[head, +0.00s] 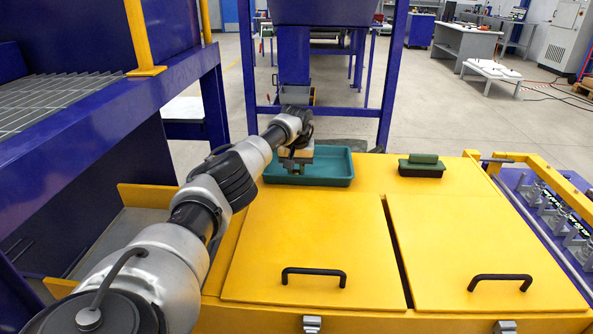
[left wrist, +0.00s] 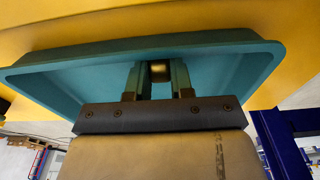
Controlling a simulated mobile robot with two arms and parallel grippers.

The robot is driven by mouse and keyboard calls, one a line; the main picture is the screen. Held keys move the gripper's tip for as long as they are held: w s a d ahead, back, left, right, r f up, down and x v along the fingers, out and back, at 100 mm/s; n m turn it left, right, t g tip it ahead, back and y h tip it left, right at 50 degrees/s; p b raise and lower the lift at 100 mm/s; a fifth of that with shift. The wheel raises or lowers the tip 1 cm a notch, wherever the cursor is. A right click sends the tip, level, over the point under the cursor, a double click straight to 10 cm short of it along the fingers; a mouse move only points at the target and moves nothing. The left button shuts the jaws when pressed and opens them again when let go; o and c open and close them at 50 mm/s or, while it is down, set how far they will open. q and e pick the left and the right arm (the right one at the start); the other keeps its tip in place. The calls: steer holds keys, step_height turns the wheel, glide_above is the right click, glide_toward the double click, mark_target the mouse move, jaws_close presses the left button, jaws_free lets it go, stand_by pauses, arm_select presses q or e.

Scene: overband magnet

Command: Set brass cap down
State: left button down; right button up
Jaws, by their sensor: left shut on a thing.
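My left gripper (head: 297,172) is over the left part of the teal tray (head: 335,168), with its fingers pointing down into it. In the left wrist view the two fingers of this gripper (left wrist: 159,78) are shut on the small brass cap (left wrist: 159,70), with the tray (left wrist: 225,65) behind them. Whether the cap touches the tray floor I cannot tell. In the head view the cap is too hidden to make out. My right gripper is not in view.
The tray stands on a yellow cabinet top with two black-handled lids (head: 305,240) (head: 470,235) in front. A dark green-topped box (head: 421,168) sits to the right. A blue frame (head: 390,80) rises behind, and a blue structure with grating (head: 50,98) stands left.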

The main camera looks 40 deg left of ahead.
arm_select(q)
steer(key=shift+f, duration=0.1)
steer(key=c, duration=1)
jaws_free()
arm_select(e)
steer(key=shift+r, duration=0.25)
arm_select(q)
steer(key=r, duration=0.4)
steer(key=r+p, duration=0.1)
steer(key=r, duration=0.3)
steer(key=s+d+r+p, duration=0.1)
steer(key=r, duration=0.3)
steer(key=shift+r, duration=0.15)
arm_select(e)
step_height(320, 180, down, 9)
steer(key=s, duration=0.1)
arm_select(q)
steer(key=shift+p, duration=0.3)
